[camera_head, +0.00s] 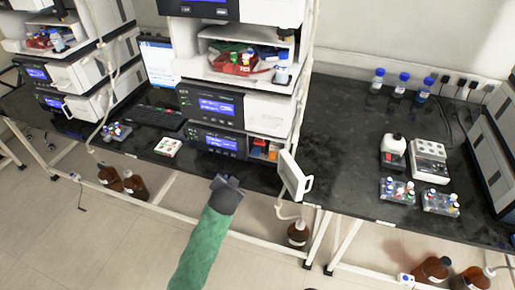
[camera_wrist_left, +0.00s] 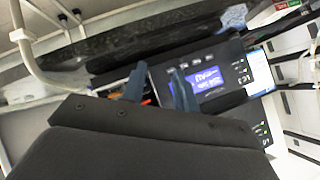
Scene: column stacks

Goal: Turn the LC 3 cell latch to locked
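The middle instrument stack has a lower dark module with a blue screen (camera_head: 221,144). Its screen shows in the left wrist view (camera_wrist_left: 208,80). An open bay (camera_head: 264,150) beside that screen holds orange and blue items. A white door with a loop handle (camera_head: 294,176) stands swung open at its right. I cannot make out the cell latch or its position. My left gripper (camera_head: 229,181), on a green-sleeved arm, is in front of and below this module. In the left wrist view its two fingers (camera_wrist_left: 159,87) are apart with nothing seen between them. My right gripper is not in view.
The dark bench holds a keyboard (camera_head: 155,116) on the left and vial racks (camera_head: 397,190) on the right. A brown bottle (camera_head: 298,234) stands below the open door. Another stack (camera_head: 77,75) is at the far left.

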